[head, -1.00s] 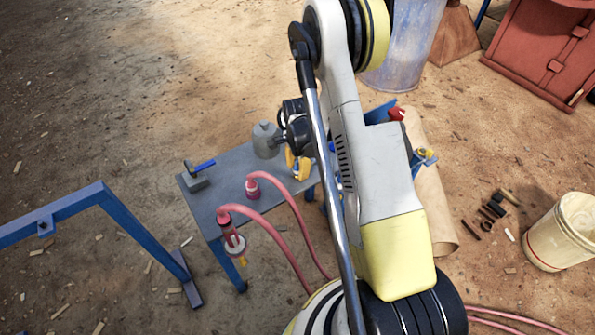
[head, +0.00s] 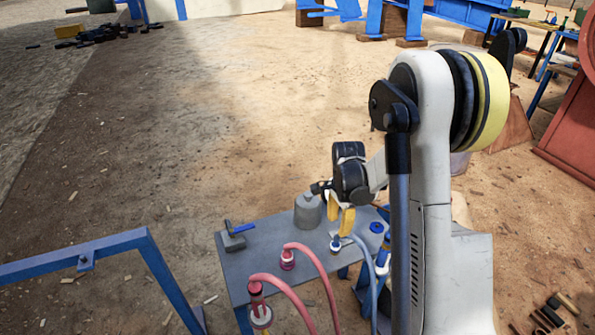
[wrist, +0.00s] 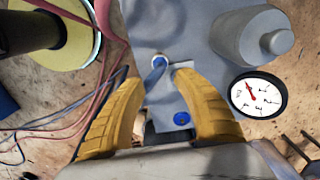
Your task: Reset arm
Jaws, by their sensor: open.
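My gripper (head: 341,226) has two yellow fingers and hangs above the grey table (head: 262,262). In the wrist view my gripper (wrist: 155,78) is open, its fingertips well apart, with no object clasped. A blue hose end with a pale ring (wrist: 158,62) shows between and beyond the fingertips; in the head view the blue hose (head: 368,262) runs from a fitting on the table just below the fingers. I cannot tell the exact gap to it. My arm is folded, with its elbow high at the right, and hides the table's right end.
A grey cylinder (head: 307,214) stands left of the gripper. A hammer-like tool (head: 236,232), two pink hoses (head: 318,272) and a blue cap (head: 376,227) are on the table. The wrist view shows a dial gauge (wrist: 257,95). A blue frame (head: 120,245) stands left. Open floor lies behind.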

